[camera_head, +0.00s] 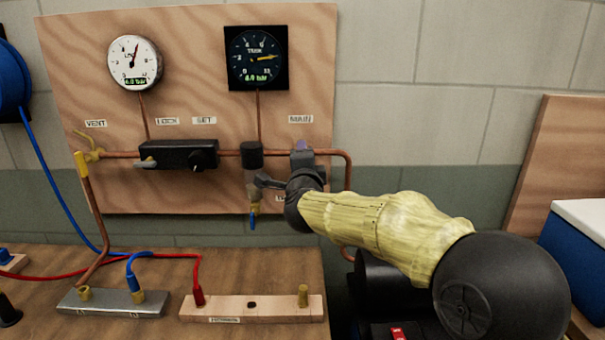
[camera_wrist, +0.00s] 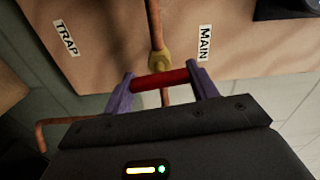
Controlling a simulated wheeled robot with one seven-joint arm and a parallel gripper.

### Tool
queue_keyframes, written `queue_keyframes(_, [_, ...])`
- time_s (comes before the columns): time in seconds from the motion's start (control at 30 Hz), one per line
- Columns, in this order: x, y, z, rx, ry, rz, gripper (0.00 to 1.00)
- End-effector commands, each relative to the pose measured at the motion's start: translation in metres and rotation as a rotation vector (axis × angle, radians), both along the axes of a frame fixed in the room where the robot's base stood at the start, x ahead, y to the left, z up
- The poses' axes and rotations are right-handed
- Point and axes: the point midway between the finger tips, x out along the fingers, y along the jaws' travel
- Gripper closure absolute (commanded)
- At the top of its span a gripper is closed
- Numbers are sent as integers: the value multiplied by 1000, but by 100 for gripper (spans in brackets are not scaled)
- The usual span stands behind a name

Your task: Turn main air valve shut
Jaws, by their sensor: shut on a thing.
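The main air valve shows in the wrist view as a brass body (camera_wrist: 160,60) on a copper pipe, beside the MAIN label (camera_wrist: 204,43). Its red handle (camera_wrist: 160,79) lies crosswise to the pipe in that picture. My gripper (camera_wrist: 161,79) has its two purple fingers at the two ends of the red handle and is shut on it. In the head view my gripper (camera_head: 301,147) is at the pipe just below the MAIN label (camera_head: 300,119) and hides the valve.
A plywood panel (camera_head: 195,60) carries a white gauge (camera_head: 134,63), a black gauge (camera_head: 257,58), a black regulator block (camera_head: 178,155) and a yellow-handled vent valve (camera_head: 82,163). A drain with a blue lever (camera_head: 253,219) hangs left of my gripper. Hoses and metal bars lie on the bench below.

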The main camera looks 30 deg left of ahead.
Motion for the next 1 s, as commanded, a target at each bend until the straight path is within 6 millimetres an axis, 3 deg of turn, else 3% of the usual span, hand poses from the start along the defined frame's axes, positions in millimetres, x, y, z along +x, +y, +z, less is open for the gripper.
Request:
queue_keyframes(0.3, [1, -1, 1, 97, 50, -2, 65])
queue_keyframes(0.73, [1, -1, 2, 107, 55, -2, 65])
queue_keyframes(0.77, [1, -1, 2, 107, 55, -2, 36])
queue_keyframes(0.83, [1, 0, 1, 105, 56, -2, 22])
queue_keyframes(1.0, [0, 0, 0, 103, 56, -1, 20])
